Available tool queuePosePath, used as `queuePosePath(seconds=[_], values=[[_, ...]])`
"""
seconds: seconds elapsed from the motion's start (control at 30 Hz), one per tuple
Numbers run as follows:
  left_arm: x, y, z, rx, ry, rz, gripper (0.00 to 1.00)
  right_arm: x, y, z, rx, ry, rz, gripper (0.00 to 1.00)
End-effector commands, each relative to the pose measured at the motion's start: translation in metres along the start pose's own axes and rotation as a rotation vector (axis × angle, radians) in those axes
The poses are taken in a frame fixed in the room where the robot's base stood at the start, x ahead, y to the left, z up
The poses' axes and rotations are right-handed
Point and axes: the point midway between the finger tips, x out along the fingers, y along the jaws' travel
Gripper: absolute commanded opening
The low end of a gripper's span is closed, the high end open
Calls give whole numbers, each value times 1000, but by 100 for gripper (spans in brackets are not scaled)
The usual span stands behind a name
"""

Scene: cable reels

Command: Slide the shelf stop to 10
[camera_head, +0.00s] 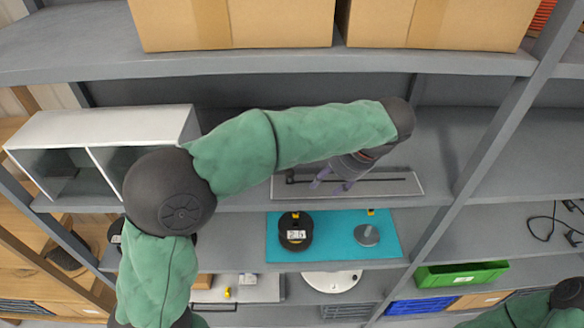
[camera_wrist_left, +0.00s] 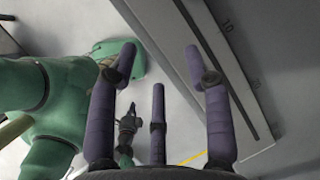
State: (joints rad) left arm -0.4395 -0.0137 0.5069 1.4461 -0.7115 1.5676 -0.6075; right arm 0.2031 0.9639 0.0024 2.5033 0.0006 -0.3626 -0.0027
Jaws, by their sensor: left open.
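A pale scale rail (camera_head: 405,187) with a dark lengthwise slot lies along the front of the middle shelf. It also shows in the left wrist view (camera_wrist_left: 190,60), where the mark "10" is readable and another mark farther along is blurred. A small dark upright piece (camera_head: 290,177) at the rail's left end looks like the shelf stop; I cannot make out its details. My left gripper (camera_head: 330,185) is over the rail, right of that piece. In the left wrist view its purple fingers (camera_wrist_left: 160,52) are spread and empty beside the rail. My right gripper is out of view.
A white two-bay box (camera_head: 110,126) stands left on the same shelf. Cardboard boxes (camera_head: 235,22) sit above. Below are a teal mat (camera_head: 340,245) with a black reel (camera_head: 295,231) and a grey disc (camera_head: 367,236), and a green crate (camera_head: 460,275). The shelf right of the rail is clear.

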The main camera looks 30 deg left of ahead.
Motion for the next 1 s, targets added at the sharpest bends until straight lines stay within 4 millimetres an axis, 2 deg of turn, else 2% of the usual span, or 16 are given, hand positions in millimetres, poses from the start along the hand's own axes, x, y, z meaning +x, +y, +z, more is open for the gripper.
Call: queuePosePath(seconds=[0.1, 0.47, 0.53, 0.7, 1.0], values=[[9, -10, 21, -6, -1, 2, 50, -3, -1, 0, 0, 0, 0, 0], [36, -36, 72, -4, -1, 2, 50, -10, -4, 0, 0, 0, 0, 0], [48, -35, 70, 0, -3, 3, 50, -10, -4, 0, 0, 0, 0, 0], [62, -35, 70, -1, -1, 1, 50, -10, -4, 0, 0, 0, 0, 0], [66, -35, 69, -1, 0, 0, 50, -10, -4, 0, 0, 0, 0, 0]])
